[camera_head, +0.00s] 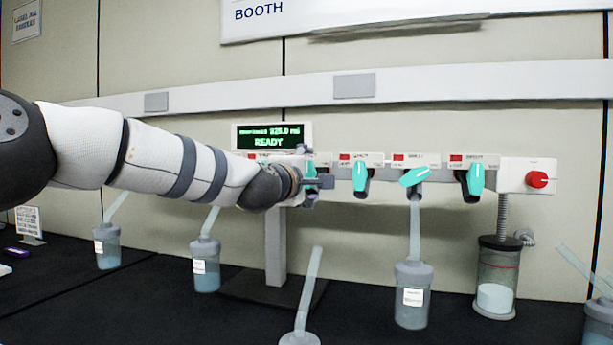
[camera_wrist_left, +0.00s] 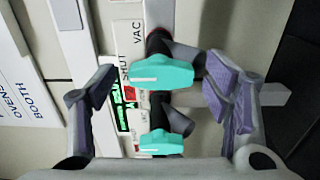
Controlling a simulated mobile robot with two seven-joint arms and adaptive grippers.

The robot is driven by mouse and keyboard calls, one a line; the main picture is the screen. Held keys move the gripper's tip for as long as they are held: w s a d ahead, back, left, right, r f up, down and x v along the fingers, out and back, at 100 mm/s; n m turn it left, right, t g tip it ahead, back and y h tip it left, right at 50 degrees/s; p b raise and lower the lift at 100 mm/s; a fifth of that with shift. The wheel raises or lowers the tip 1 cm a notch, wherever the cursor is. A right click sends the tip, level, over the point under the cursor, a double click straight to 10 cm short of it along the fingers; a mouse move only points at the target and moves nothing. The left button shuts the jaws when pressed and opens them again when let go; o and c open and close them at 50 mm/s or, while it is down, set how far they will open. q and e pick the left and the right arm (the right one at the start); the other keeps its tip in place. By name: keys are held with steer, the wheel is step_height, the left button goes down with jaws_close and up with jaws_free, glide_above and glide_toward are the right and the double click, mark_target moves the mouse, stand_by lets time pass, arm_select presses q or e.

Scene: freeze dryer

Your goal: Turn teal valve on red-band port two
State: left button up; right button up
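I see no finger touching a valve. Further right are an upright valve (camera_head: 360,178), a tilted valve (camera_head: 415,176) and another upright valve (camera_head: 476,178). Port numbers are not readable.
A READY display (camera_head: 268,137) stands above the manifold. A red knob (camera_head: 537,180) is at its right end. Flasks hang or stand below, including one under the tilted valve (camera_head: 413,295) and one at left (camera_head: 205,265). A clear trap jar (camera_head: 496,280) stands at right.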

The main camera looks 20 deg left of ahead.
arm_select(q)
steer(key=s, duration=1.2)
steer(key=shift+a, duration=0.2)
